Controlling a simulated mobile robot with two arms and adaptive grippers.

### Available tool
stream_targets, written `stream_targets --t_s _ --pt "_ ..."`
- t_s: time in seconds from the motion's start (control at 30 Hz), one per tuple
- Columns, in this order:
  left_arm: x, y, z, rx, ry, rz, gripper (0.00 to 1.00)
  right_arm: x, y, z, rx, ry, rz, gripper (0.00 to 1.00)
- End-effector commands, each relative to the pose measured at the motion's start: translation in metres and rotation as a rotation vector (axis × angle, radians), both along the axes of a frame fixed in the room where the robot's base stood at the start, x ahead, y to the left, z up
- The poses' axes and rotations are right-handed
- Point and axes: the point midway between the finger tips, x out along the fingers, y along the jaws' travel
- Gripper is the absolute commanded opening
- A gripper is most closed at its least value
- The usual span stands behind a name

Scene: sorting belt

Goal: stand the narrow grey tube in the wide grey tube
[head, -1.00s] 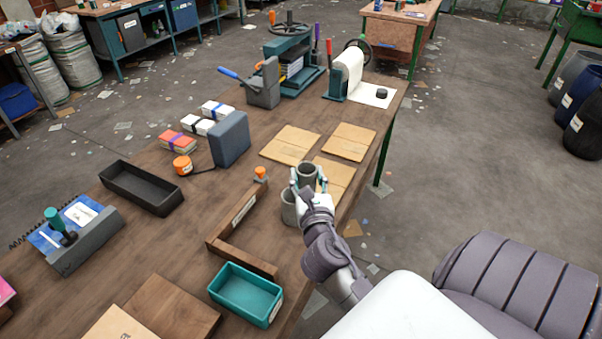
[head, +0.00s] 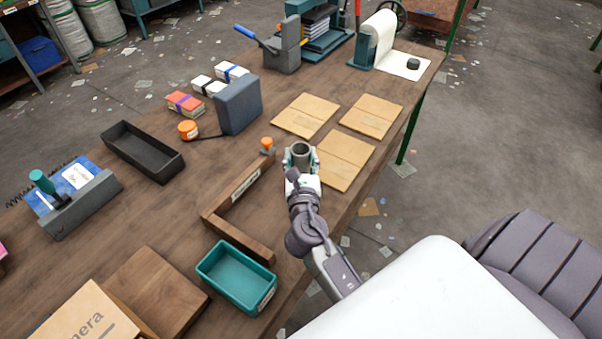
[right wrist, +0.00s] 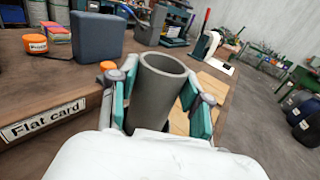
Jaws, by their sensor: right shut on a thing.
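The narrow grey tube (head: 301,150) is upright in my right gripper (head: 300,163), its open top facing up. In the right wrist view the tube (right wrist: 158,95) stands between the two teal-padded fingers of the gripper (right wrist: 160,108), which is shut on it. I cannot make out the wide grey tube now; the right hand and the held tube cover the spot where it stood. Whether the narrow tube's lower end is above or inside it is hidden. My left gripper is not in view.
A wooden corner stop (head: 232,212) with a "Flat card" label lies just left of the hand. An orange-topped item (head: 267,146) stands at its far end. Cardboard sheets (head: 345,160) lie beyond and right. A teal tray (head: 237,277) is nearer. The table's right edge is close.

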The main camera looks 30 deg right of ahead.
Motion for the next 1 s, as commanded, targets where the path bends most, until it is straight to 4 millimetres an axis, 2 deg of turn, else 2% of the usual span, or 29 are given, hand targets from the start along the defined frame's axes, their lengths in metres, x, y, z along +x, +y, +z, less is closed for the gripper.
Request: stream_targets --t_s 0.13,0.33,0.87,0.9,1.0 --pt "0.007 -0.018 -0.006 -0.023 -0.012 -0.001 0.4 0.0 0.0 -0.015 0.0 0.001 0.0 0.26" --pt "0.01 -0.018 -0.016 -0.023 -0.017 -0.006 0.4 0.0 0.0 -0.041 -0.001 0.0 0.0 0.26" --pt "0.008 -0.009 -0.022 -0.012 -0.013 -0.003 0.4 0.0 0.0 -0.05 -0.001 -0.001 0.0 0.26" --pt "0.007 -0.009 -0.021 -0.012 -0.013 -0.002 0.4 0.0 0.0 -0.049 -0.001 -0.002 0.0 0.52" --pt "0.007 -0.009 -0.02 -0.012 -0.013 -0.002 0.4 0.0 0.0 -0.049 -0.001 -0.001 0.0 0.68"
